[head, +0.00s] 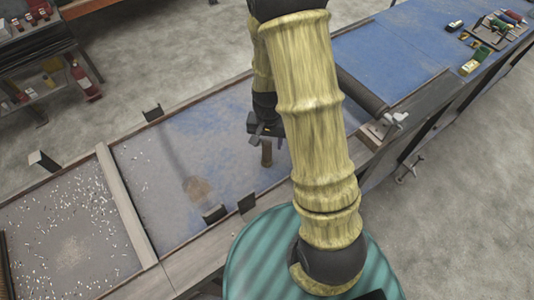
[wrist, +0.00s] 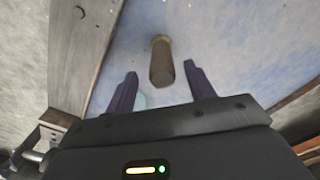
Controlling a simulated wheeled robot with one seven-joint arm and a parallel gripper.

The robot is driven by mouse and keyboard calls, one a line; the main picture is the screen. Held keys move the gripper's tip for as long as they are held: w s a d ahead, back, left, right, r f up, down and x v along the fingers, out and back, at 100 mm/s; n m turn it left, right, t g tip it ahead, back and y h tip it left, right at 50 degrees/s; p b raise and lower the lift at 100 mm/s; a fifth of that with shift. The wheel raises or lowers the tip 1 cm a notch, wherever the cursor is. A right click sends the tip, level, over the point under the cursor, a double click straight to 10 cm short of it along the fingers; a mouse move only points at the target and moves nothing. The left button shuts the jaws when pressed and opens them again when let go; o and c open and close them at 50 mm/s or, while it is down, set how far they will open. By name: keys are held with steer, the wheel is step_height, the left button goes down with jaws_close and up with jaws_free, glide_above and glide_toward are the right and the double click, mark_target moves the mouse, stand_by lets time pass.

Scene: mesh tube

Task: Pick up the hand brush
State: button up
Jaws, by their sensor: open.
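A brown, rounded handle-like piece, which I take to be the hand brush (head: 266,154), stands out just below my gripper (head: 264,136) over the blue, worn table. In the wrist view the brush (wrist: 161,62) lies between and slightly beyond the two dark fingers of my gripper (wrist: 160,75). The fingers are apart, with a gap to the brush on both sides, and nothing is held. Bristles cannot be made out, and my arm hides part of the table around it.
The blue table (head: 160,165) has a raised rim with small dark brackets. A wooden bar (head: 124,205) crosses it, with scattered white bits to its left. A dark roller (head: 361,92) lies beyond my arm. Tools lie on a tray (head: 502,30) at the far right.

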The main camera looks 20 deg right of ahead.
mark_target(267, 153)
steer(key=shift+a+f+p, duration=0.15)
steer(key=shift+f+p, duration=0.35)
steer(key=shift+f, duration=1.35)
steer(key=c, duration=1)
